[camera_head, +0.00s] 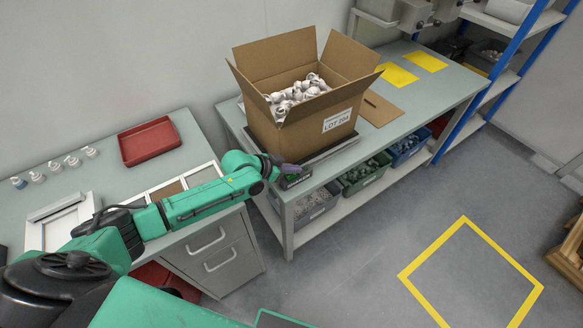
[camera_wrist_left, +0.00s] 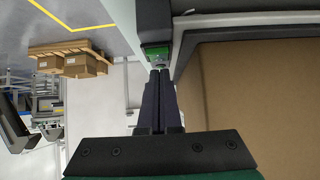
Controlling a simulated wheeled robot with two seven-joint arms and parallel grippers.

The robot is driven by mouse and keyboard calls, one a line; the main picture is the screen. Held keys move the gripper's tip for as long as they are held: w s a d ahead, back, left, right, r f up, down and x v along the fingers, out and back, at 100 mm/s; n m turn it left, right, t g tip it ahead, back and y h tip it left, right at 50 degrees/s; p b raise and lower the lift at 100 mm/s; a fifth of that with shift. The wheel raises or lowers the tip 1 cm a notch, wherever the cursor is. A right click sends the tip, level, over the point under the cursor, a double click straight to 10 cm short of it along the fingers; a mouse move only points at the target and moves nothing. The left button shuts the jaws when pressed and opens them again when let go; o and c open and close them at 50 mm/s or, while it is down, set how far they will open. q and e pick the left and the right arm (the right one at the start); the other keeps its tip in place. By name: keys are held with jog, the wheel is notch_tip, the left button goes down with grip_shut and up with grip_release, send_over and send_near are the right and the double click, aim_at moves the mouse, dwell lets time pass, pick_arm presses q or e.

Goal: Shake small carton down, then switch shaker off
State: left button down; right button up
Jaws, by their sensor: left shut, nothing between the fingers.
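The open carton (camera_head: 300,125) stands on the shaker's flat plate (camera_head: 330,148) on the bench, flaps up. White parts (camera_head: 296,90) lie heaped inside it, uneven, and a label marked LOT is on its front. The shaker's dark control box (camera_head: 296,180) with a green face sits at the bench's front edge. The green face also shows in the left wrist view (camera_wrist_left: 155,52). My left gripper (camera_head: 289,169) is shut and empty, its fingertips at the control box; I cannot tell whether they touch it. The carton's brown wall (camera_wrist_left: 265,100) is beside it in the left wrist view.
A red tray (camera_head: 149,141) and several small white bottles (camera_head: 72,160) stand on the left bench. Yellow sheets (camera_head: 397,75) and a flat brown board (camera_head: 379,108) lie right of the carton. Bins (camera_head: 364,174) sit on the shelf below.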

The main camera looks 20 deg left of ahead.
pick_arm(q)
jog(key=r+p, duration=0.4)
jog(key=r, duration=0.1)
jog(key=shift+w+d+r+p, duration=0.1)
jog(key=shift+w+d+p, duration=0.15)
jog(key=shift+p, duration=0.05)
jog(key=shift+s+a+b, duration=0.45)
jog(key=shift+a+b, duration=0.05)
jog(key=shift+b, duration=0.1)
jog(key=s+a+r, duration=0.3)
jog(key=s+r, duration=0.1)
jog(key=r, duration=0.2)
jog(key=shift+r+b, duration=0.35)
jog(key=shift+b, duration=0.1)
